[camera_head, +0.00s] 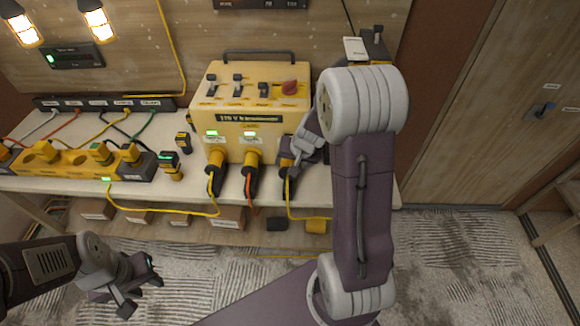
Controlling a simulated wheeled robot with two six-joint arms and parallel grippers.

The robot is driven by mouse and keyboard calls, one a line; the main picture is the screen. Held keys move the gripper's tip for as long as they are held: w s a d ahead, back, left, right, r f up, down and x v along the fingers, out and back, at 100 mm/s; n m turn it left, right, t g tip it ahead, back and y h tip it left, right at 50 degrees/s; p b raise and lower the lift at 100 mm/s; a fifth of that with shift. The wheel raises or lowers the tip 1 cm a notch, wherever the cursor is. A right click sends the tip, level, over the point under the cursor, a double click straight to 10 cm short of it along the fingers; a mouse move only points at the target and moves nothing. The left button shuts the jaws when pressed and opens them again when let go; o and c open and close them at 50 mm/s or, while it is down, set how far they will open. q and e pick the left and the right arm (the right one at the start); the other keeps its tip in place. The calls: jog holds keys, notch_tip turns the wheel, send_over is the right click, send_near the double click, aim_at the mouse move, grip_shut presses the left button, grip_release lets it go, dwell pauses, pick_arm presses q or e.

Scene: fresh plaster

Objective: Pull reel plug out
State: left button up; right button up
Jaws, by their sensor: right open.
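A yellow transformer box (250,108) stands on the bench, with switches and a red knob on top. Three plugs sit along its front: a left plug (216,172) with a yellow cable, a middle plug (251,174) with an orange cable, and a right plug (287,168) with a yellow cable. I cannot read which is the reel plug. My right gripper (300,152) is open at the right plug, its fingers partly covering it; whether it touches is unclear. My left gripper (136,284) is open and empty, low at the left, away from the bench.
Small yellow-black devices stand beside the transformer. Boxes sit on the shelf below. The floor (460,265) at the right is clear.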

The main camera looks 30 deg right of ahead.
aim_at(290, 164)
jog(key=shift+x, duration=1.1)
jog(key=shift+w+f+b, duration=0.15)
jog(key=shift+f+b, duration=0.2)
jog(key=shift+b, duration=0.05)
jog(key=shift+a+f, duration=0.15)
jog(key=shift+a, duration=0.1)
pick_arm(q)
jog(key=shift+s+a+f, duration=0.2)
jog(key=shift+f, duration=0.55)
pick_arm(e)
jog(key=shift+w, duration=0.1)
jog(key=shift+d, duration=0.15)
jog(key=shift+f, duration=0.1)
jog(key=c, duration=0.4)
grip_shut()
